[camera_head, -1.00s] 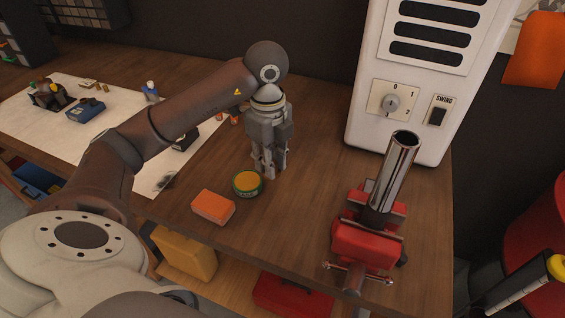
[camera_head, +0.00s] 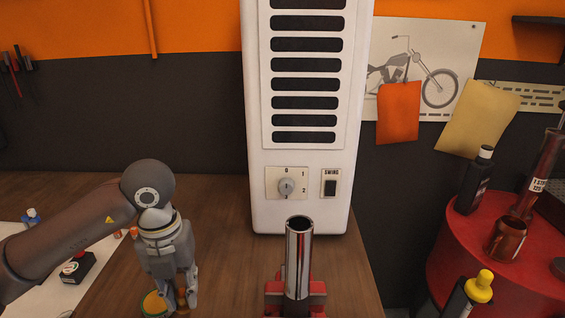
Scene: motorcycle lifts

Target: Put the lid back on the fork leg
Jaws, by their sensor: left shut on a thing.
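The fork leg (camera_head: 299,262) is a shiny chrome tube. It stands upright in a red vise (camera_head: 317,300) at the lower middle, and its dark open top faces up with nothing on it. My left gripper (camera_head: 181,293) points down over the bench, left of the fork leg and clearly apart from it. It is shut on a small brownish thing (camera_head: 182,301) between its fingertips. That thing is mostly hidden, so I cannot tell for sure that it is the lid. My right gripper is not in view.
A tall white heater-like unit (camera_head: 260,205) stands right behind the fork leg. A green and yellow tin (camera_head: 154,304) sits close beside my left gripper. A red drum (camera_head: 450,262) with bottles is at right. Bare bench (camera_head: 232,270) lies between gripper and vise.

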